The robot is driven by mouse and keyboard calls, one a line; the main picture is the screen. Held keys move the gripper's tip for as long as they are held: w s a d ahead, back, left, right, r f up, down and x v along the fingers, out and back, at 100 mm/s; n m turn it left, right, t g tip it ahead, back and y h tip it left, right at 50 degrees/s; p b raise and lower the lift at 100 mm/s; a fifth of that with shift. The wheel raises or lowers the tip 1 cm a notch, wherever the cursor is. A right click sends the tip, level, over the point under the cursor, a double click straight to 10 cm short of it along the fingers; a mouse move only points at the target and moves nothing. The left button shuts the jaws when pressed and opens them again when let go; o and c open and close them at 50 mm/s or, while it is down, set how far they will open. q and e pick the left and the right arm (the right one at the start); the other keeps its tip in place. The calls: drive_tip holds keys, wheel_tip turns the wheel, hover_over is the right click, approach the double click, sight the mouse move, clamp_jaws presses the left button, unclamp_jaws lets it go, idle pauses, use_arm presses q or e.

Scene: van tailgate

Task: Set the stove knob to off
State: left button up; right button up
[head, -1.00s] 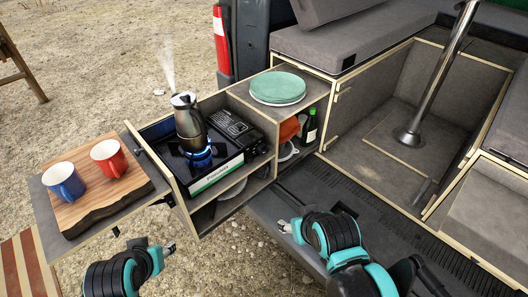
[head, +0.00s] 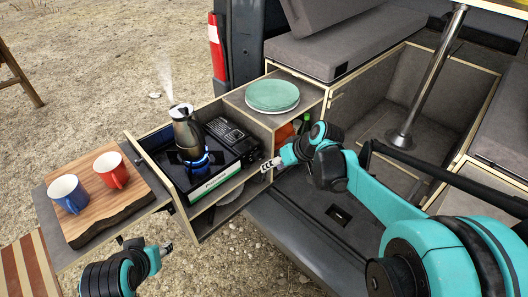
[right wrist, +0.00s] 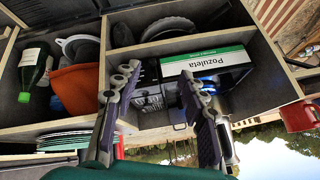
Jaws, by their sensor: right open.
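The camp stove (head: 212,182) sits in the pull-out kitchen drawer, with a blue flame burning under the steaming kettle (head: 186,132). Its white and green front label shows in the right wrist view (right wrist: 208,62), upside down. The knob is not clearly made out; the right end of the stove front is dark and close to my gripper. My right gripper (head: 268,166) is at the right front of the stove, fingers pointing left. In the right wrist view its fingers (right wrist: 158,74) are apart with nothing between them. My left gripper (head: 166,248) hangs low in front of the side shelf.
Blue mug (head: 67,193) and red mug (head: 110,170) stand on a wooden board (head: 115,203) at left. Green plates (head: 272,95) are stacked on the cabinet. A green bottle (right wrist: 32,78) and an orange item (right wrist: 75,88) fill the compartment beside the stove.

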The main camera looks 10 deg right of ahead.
drive_tip(key=w+d+f+y+p, duration=0.1)
drive_tip(key=w+d+f, duration=0.1)
drive_tip(key=w, duration=0.4)
drive_tip(key=n+y+p, duration=0.2)
drive_tip(key=y, duration=0.1)
approach(261, 156)
drive_tip(key=shift+t+h, duration=0.3)
drive_tip(key=b+x, duration=0.1)
drive_tip(key=x, duration=0.1)
drive_tip(key=b+x, duration=0.1)
drive_tip(key=x, duration=0.2)
drive_tip(key=b+x, duration=0.1)
drive_tip(key=x, duration=0.2)
drive_tip(key=shift+s+a+f, duration=0.15)
drive_tip(key=shift+s+a, duration=0.1)
drive_tip(key=shift+a, duration=0.05)
drive_tip(key=c, duration=0.9)
